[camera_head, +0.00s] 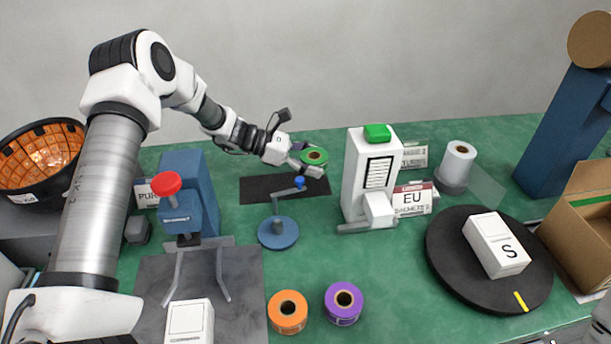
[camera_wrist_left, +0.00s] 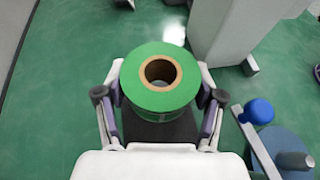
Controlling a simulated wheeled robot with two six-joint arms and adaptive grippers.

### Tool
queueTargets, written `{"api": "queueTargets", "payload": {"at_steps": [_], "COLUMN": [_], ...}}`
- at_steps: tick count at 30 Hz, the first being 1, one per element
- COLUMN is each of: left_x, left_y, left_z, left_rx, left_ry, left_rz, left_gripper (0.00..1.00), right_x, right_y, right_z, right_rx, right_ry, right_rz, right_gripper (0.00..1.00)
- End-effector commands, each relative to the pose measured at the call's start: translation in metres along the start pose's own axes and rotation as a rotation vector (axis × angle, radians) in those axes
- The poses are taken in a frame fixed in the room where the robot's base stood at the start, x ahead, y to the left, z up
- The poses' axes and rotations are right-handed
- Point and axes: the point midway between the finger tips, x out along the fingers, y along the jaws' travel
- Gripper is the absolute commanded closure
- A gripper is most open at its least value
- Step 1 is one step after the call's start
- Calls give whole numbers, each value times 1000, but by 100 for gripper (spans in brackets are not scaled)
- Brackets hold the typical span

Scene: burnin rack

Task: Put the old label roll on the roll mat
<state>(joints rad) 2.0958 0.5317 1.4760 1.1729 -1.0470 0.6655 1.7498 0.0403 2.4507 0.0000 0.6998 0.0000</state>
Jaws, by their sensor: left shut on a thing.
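The green label roll (camera_head: 314,156) has a brown cardboard core. My left gripper (camera_head: 306,166) is shut on it and holds it level above the table. In the left wrist view the green roll (camera_wrist_left: 160,82) sits between the two fingers. A black flat mat (camera_head: 256,189) lies on the table at the back, left of and below the held roll; part of it is hidden by the blue stand. My right gripper is not in view.
A blue round-based stand (camera_head: 278,233) is just in front of the held roll, and a white label printer (camera_head: 368,170) stands to its right. Orange (camera_head: 288,312) and purple (camera_head: 344,303) rolls sit in front. A black turntable (camera_head: 445,250) carries a white box.

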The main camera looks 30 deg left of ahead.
Motion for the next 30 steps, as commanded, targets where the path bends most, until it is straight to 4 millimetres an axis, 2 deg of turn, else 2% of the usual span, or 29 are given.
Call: {"api": "queueTargets", "payload": {"at_steps": [9, 19, 20, 21, 22, 30], "left_x": [18, 20, 20, 20, 20, 19], "left_y": [0, 0, 0, 0, 0, 0], "left_z": [-44, -49, -49, -47, -47, -47], "left_rx": [0, 1, 1, 1, 1, 1], "left_ry": [1, -1, 0, 0, 0, 0], "left_rz": [0, 1, 1, 1, 1, 1], "left_gripper": [68, 68, 28, 14, 7, 7], "right_x": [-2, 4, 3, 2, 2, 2], "right_y": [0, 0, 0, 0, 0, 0], "right_z": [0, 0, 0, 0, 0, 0], "right_rx": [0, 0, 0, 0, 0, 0], "right_ry": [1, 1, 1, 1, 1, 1], "right_rz": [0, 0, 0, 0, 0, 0], "right_gripper": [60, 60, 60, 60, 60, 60]}}
